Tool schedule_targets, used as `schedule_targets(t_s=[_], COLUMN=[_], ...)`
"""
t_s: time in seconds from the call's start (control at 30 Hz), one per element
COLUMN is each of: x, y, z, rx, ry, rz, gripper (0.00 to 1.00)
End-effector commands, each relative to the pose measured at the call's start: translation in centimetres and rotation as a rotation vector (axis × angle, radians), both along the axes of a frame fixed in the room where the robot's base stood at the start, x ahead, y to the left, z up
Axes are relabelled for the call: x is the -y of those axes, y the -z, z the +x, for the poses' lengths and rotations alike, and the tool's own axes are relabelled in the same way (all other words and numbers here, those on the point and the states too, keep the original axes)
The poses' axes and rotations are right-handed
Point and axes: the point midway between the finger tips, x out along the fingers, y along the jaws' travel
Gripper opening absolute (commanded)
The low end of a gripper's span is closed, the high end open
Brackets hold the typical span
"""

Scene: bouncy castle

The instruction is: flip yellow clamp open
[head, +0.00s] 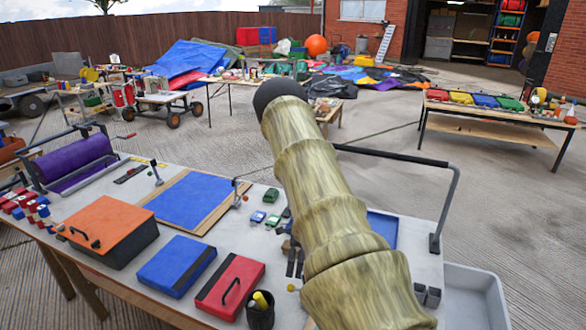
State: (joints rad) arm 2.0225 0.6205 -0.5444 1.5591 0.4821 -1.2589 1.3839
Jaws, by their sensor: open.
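My arm, in a mottled olive sleeve, crosses the right half of the head view from the bottom edge up to a dark rounded end. I cannot make out my gripper; the arm seems to hide it. No yellow clamp can be told for sure. A tiny yellow spot (291,288) lies on the workbench (95,215) left of the arm, too small to identify. Small green (271,195) and blue (258,216) pieces lie near the bench's middle. Two dark upright bars (295,263) stand close beside the sleeve; what they are is unclear. The bench behind the arm is hidden.
An orange-lidded box (108,222), a blue case (176,264), a red case (230,284) and a dark cup (260,312) with yellow sticks crowd the front. A framed blue panel (192,200) lies behind. A grey rail (447,205) rises at the right; a grey bin (475,290) stands beyond.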

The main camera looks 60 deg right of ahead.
Motion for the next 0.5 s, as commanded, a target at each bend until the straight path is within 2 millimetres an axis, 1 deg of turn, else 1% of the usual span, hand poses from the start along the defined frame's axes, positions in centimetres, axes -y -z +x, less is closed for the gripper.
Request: schedule_targets(t_s=[0.03,0.2,0.33,0.5], x=[0.7,2.5,3.5,4.0], y=[-0.6,-2.4,-3.3,-3.8], z=[0.3,1.1,1.4,1.6], rx=[0.001,0.002,0.001,0.000], ry=[0.000,-0.001,-0.001,0.000], rz=[-0.002,0.000,0.000,0.001], gripper=[0.46,0.46,0.46,0.46])
